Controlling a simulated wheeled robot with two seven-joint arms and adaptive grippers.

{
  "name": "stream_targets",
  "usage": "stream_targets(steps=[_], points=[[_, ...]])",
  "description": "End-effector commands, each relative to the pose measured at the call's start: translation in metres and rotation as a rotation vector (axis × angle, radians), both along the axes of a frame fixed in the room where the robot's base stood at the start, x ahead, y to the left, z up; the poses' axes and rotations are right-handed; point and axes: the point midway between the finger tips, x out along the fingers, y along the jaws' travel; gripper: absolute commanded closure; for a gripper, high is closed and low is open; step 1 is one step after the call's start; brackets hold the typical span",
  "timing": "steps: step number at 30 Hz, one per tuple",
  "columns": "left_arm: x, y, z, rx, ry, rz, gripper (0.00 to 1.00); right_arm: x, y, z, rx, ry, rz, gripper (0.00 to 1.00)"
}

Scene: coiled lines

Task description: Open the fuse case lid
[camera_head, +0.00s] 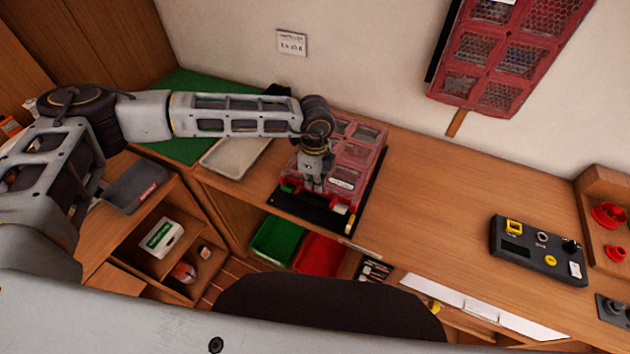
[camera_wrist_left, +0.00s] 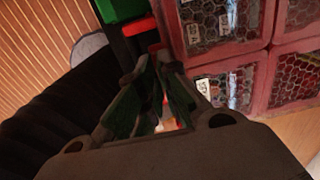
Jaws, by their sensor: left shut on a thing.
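The fuse case (camera_head: 352,152) is a red-framed case with clear, mesh-patterned windows. It sits on a black base on the wooden bench, and its lid looks down flat. It also shows at the right of the left wrist view (camera_wrist_left: 225,85). My left gripper (camera_head: 314,188) points down at the front left edge of the case. In the left wrist view its fingers (camera_wrist_left: 160,105) are close together, with something red and small between them at the case's edge. Exactly what part it grips is mostly hidden. My right gripper is in neither view.
A similar red windowed case (camera_head: 508,50) is on the wall. A pale tray (camera_head: 234,156) and green mat (camera_head: 190,150) lie left of the case. A black control box (camera_head: 538,250) stands on the right. Green (camera_head: 278,240) and red (camera_head: 318,254) bins sit below the bench. Bench between is clear.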

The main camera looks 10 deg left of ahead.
Motion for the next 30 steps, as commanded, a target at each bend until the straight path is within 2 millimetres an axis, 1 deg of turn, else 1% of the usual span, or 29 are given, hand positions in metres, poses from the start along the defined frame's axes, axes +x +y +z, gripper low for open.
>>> stream_targets(steps=[11,17,20,23,30], points=[[0.0,0.0,0.003,0.0,0.0,0.001,1.0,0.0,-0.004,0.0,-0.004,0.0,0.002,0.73],[0.003,-0.001,0.017,-0.003,-0.002,0.0,1.0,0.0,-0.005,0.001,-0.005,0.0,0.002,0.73],[0.005,-0.002,0.031,-0.003,-0.004,0.0,1.0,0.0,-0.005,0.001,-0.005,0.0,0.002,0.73],[0.009,-0.004,0.049,-0.005,-0.006,-0.001,1.0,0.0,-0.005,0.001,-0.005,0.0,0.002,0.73],[0.027,-0.009,0.101,-0.005,-0.01,0.0,1.0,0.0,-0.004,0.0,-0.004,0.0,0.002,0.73]])
